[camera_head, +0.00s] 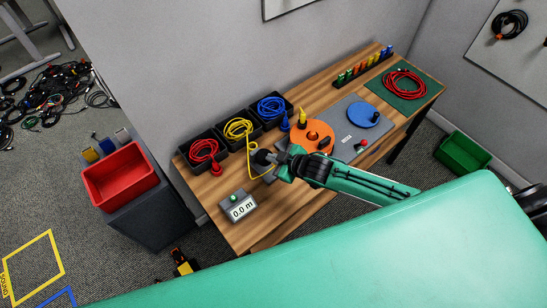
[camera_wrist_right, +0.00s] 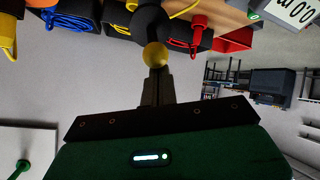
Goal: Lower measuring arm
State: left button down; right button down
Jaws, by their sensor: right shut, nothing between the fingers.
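The measuring machine is a grey plate (camera_head: 345,112) on the wooden table, with an orange disc (camera_head: 300,145) and a blue disc (camera_head: 364,115). I cannot clearly make out the measuring arm; a dark rounded part near my gripper may belong to it. My right gripper (camera_head: 264,160) is left of the orange disc, above the table. In the right wrist view its fingers (camera_wrist_right: 157,87) are shut and empty. A yellow round end (camera_wrist_right: 155,55) and a dark rounded part (camera_wrist_right: 150,22) are right before the fingertips; contact is unclear. My left gripper is not seen.
Black bins with red (camera_head: 203,150), yellow (camera_head: 238,128) and blue cables (camera_head: 271,106) line the back edge. A display (camera_head: 241,207) reads 0.0 m at the front left. A green mat (camera_head: 411,92) with a red cable lies far right.

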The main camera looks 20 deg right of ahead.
jog(key=shift+s+f+b, duration=0.25)
jog(key=shift+f+b, duration=0.2)
jog(key=shift+b, duration=0.15)
jog(key=shift+s+t+b, duration=0.1)
jog(key=shift+t+b, duration=0.25)
jog(key=shift+t, duration=0.25)
jog(key=s+f+t+y+b, duration=0.1)
jog(key=f+b, duration=0.1)
jog(key=b, duration=0.3)
jog(key=s+d+f+t+y+b, duration=0.1)
jog(key=f+t+b, duration=0.1)
jog(key=f+b, duration=0.1)
jog(key=s+f+t+y+b, duration=0.1)
jog(key=s+f+b, duration=0.1)
jog(key=b, duration=0.4)
jog(key=shift+d+f+n+t+b, duration=0.3)
jog(key=shift+f+n+t+b, duration=0.1)
jog(key=shift+f, duration=0.2)
jog(key=shift+s+f+b, duration=0.1)
jog(key=shift+f+b, duration=0.55)
jog(key=shift+f, duration=0.05)
jog(key=shift+s+f, duration=0.1)
jog(key=shift+s+d, duration=0.1)
